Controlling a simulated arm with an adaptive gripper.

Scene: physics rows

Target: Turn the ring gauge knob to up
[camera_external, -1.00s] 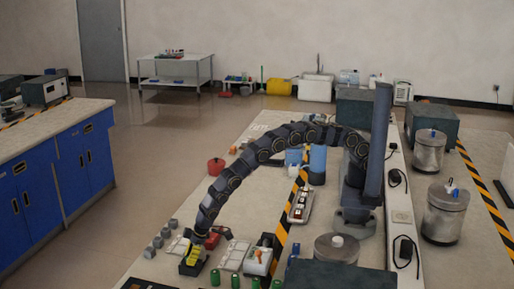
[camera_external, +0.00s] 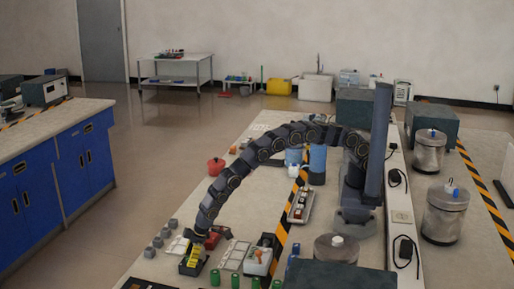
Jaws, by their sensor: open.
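My arm arches from its stand over the bench, and my gripper (camera_external: 198,238) points down near the front left of the bench. It is open but small and dark, so its fingertips are hard to make out. Just below it is a dark box with yellow parts (camera_external: 192,262); I cannot tell whether the two touch. A white box with a dark and red top (camera_external: 258,261) stands to the right. I cannot tell which part is the ring gauge knob or which way it points.
Grey knob-like pieces (camera_external: 158,242) lie left of the gripper. A white tray (camera_external: 233,255) and red pieces (camera_external: 222,232) lie to its right. Several green cylinders (camera_external: 235,281) stand in front.

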